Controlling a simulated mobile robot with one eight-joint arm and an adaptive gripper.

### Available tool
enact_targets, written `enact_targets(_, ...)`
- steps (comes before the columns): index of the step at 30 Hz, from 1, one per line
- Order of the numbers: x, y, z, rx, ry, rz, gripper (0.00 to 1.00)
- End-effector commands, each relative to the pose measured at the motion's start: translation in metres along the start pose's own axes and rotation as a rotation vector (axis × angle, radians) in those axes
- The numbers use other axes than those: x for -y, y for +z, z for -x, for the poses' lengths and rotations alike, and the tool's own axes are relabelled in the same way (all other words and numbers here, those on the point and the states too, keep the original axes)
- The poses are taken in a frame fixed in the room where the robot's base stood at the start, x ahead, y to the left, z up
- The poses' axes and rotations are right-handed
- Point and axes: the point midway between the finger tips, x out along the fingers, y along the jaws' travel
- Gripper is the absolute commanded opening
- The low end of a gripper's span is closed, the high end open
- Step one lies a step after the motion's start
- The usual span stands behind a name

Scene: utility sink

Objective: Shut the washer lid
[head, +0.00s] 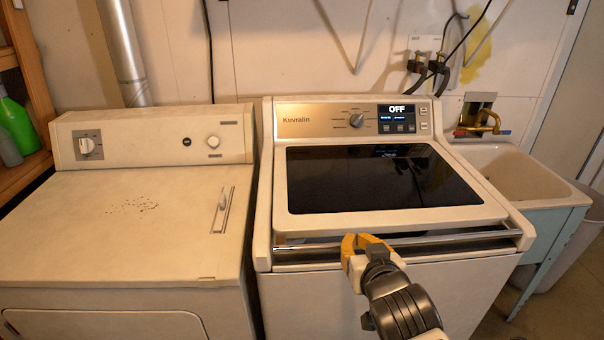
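The washer (480,240) is cream with a silver control panel reading OFF. Its lid (440,217) has a dark glass window and a cream frame. The lid lies low over the washer top, nearly flat. A narrow dark gap shows under its front edge, so it looks slightly raised there. My gripper (362,240), with yellow fingers, is at the washer's front edge, just below the lid's front middle, overlapping the chrome strip. I cannot tell whether it touches the strip or lid. Its fingers are seen from behind, and their opening is unclear.
A cream dryer (120,230) stands close on the left. A utility sink (520,178) with a brass faucet (482,122) is on the right. Hoses (430,70) hang on the wall behind. A wooden shelf (35,75) with a green bottle (18,125) is at far left.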

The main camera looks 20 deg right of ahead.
Motion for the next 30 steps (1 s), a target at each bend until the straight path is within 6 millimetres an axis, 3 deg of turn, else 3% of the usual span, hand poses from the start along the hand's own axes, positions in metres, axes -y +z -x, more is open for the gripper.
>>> enact_targets(15,0.000,-0.060,0.024,0.000,0.000,0.000,0.00)
enact_targets(21,0.000,-0.069,0.028,0.000,0.000,0.000,0.00)
enact_targets(26,0.001,-0.065,0.029,0.022,0.000,0.004,0.00)
enact_targets(30,0.010,-0.024,0.043,0.228,-0.026,0.039,0.00)
